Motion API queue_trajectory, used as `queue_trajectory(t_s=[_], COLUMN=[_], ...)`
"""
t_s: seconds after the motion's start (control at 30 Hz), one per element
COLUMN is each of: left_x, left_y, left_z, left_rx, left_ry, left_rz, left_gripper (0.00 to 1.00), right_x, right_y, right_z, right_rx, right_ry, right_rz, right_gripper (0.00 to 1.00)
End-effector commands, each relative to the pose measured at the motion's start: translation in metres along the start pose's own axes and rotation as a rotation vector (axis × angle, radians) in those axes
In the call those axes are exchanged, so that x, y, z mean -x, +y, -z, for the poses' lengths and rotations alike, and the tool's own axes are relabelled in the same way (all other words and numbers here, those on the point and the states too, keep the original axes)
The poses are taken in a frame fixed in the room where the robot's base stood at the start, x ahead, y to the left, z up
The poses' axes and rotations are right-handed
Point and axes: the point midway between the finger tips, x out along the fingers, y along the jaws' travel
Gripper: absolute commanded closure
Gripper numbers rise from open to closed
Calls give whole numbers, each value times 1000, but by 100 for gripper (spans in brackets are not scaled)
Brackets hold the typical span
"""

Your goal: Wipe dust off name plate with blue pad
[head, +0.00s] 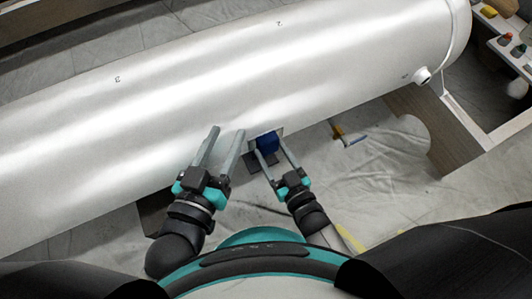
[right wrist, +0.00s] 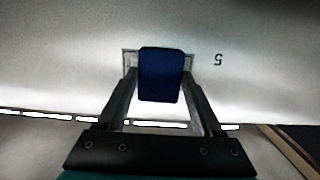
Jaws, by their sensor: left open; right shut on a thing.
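The blue pad (head: 267,142) is held between the fingers of my right gripper (head: 278,150), which is shut on it. In the right wrist view the blue pad (right wrist: 161,75) is upright between the fingertips. It covers the middle of the name plate (right wrist: 131,62), a small pale plate on the large white cylinder. Only the plate's edges show, so any dust behind the pad is hidden. I cannot tell whether the pad touches the plate. My left gripper (head: 226,136) is open and empty, with its fingers in front of the cylinder's lower side, left of the pad.
The large white cylinder (head: 150,110) spans the view and has small printed numbers. A wooden support (head: 440,120) stands there. A brush-like tool (head: 347,134) lies on the sheeted floor. A shelf with small items is at top right.

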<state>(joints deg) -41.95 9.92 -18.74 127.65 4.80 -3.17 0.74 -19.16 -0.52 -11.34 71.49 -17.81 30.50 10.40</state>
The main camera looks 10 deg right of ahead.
Motion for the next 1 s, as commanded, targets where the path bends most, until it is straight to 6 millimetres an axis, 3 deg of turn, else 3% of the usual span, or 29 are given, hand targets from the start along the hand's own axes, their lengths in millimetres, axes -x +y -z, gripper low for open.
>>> queue_trajectory(t_s=[0.6,1.0], left_x=[1,1], left_y=[1,1], left_z=[4,6], left_rx=[0,0], left_ry=[0,0], left_rz=[0,0], left_gripper=[50,50], right_x=[0,8], right_y=[44,44], right_z=[3,1], right_rx=[5,4], right_ry=[8,4], right_rz=[-5,-4], right_gripper=[77,77])
